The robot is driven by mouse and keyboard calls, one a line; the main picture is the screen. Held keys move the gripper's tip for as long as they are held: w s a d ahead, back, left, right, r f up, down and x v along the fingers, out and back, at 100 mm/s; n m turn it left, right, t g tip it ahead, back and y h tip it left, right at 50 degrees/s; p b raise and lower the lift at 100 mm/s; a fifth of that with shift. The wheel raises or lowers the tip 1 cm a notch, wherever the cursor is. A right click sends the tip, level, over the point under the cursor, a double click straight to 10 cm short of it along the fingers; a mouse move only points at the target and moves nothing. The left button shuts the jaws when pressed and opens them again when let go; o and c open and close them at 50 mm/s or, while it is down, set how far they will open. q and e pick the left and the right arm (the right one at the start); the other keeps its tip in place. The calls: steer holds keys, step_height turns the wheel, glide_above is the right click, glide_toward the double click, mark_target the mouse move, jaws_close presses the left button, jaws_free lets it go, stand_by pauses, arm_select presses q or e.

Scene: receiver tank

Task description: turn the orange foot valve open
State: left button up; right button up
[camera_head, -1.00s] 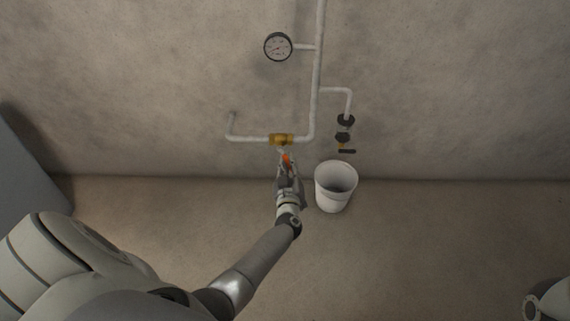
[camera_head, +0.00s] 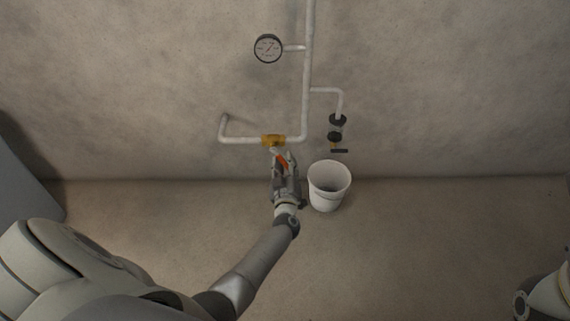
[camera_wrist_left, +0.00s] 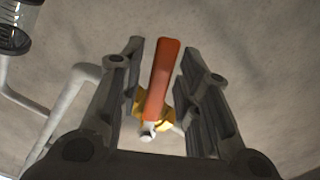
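The foot valve has a brass body (camera_head: 273,140) on the low white pipe and an orange lever handle (camera_head: 282,160). In the left wrist view the orange handle (camera_wrist_left: 161,80) stands between the two fingers of my left gripper (camera_wrist_left: 160,85), with the brass body (camera_wrist_left: 167,112) behind it. The fingers are apart, with a gap visible on each side of the handle. In the head view my left gripper (camera_head: 284,165) is at the handle, just below the valve. My right gripper is not in view; part of my right arm shows at the lower right.
A white bucket (camera_head: 328,190) stands on the floor just right of my left gripper. A dark tap (camera_head: 338,135) hangs above it. A round gauge (camera_head: 268,48) is higher on the pipe, its needle pointing up right. The floor to the right is clear.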

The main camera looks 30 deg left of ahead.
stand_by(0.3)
arm_select(q)
steer(key=v, duration=0.7)
steer(key=shift+s+d, duration=0.15)
steer(key=shift+s, duration=0.05)
stand_by(2.5)
